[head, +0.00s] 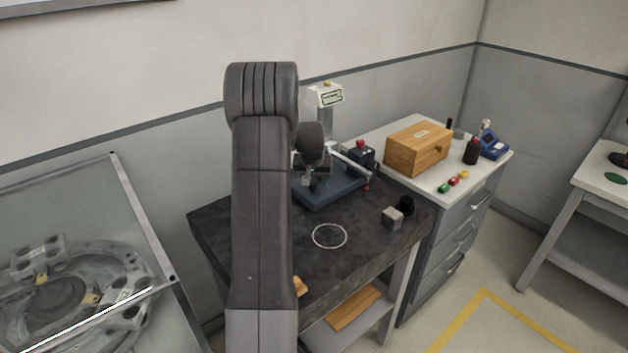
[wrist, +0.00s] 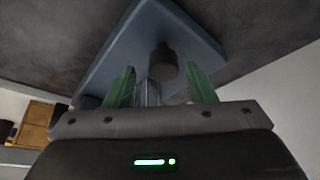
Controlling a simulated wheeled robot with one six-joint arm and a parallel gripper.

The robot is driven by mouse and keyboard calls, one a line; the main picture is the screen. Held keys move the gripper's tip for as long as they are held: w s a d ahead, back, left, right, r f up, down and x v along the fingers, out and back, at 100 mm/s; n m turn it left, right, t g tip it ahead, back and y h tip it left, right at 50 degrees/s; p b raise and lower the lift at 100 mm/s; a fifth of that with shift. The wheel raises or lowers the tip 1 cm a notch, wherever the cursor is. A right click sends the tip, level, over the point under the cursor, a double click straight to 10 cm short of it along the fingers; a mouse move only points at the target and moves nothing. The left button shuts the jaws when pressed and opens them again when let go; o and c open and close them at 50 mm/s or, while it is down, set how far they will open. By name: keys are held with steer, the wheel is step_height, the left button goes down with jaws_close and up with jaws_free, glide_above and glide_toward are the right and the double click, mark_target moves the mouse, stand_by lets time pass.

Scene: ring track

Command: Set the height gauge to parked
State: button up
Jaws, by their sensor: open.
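My arm covers the left part of the gauge in the head view. My gripper (wrist: 162,82) has two green fingers spread apart. A dark cylinder (wrist: 163,63) and a grey ribbed piece (wrist: 148,93) show between or beyond them; contact cannot be told. The gauge's setting is not readable.
A grey block (head: 392,218) and a black knob-like piece (head: 405,205) sit at the table's right, near a white ring mark (head: 329,236). A drawer cabinet (head: 470,190) at right bears a wooden box (head: 418,148). A glass-topped case (head: 75,265) stands left.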

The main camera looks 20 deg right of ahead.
steer(key=b+v, duration=0.1)
steer(key=v, duration=1.3)
steer(key=shift+b, duration=0.4)
steer(key=shift+w+f, duration=0.1)
steer(key=shift+f, duration=0.1)
steer(key=p+x, duration=0.2)
steer(key=x, duration=1.1)
steer(key=shift+w+f, duration=0.1)
steer(key=shift+f, duration=0.25)
steer(key=shift+a, duration=0.1)
